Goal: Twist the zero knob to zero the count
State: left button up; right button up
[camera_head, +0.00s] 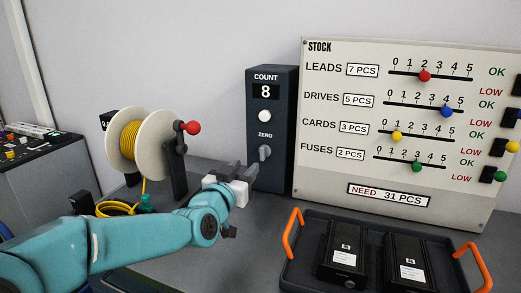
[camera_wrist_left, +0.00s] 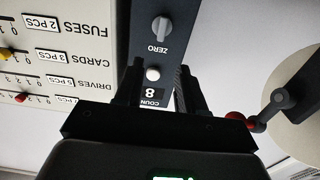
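The dark count box (camera_head: 272,178) stands upright against the wall, left of the stock board. Its display (camera_head: 265,92) reads 8, with a round white button (camera_head: 265,116) below it. Under the ZERO label is the grey zero knob (camera_head: 265,153); its grip stands roughly upright. My left gripper (camera_head: 243,171) is in front of the lower left of the box, near the knob. In the left wrist view, which is upside down, the knob (camera_wrist_left: 162,30) shows beyond the two fingers (camera_wrist_left: 159,76). The fingers are apart with nothing between them. My right gripper is not in view.
The stock board (camera_head: 400,214) with coloured sliders stands to the right. A dark tray with orange handles (camera_head: 292,232) holds two black units in front. A cable reel (camera_head: 124,150) with a red-knobbed crank (camera_head: 192,128) stands close left of my gripper.

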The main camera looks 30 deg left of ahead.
aim_at(261, 150)
pick_arm(q)
jog(key=p+x, duration=0.1)
jog(key=x, duration=1)
jog(key=shift+p, duration=0.3)
grip_shut()
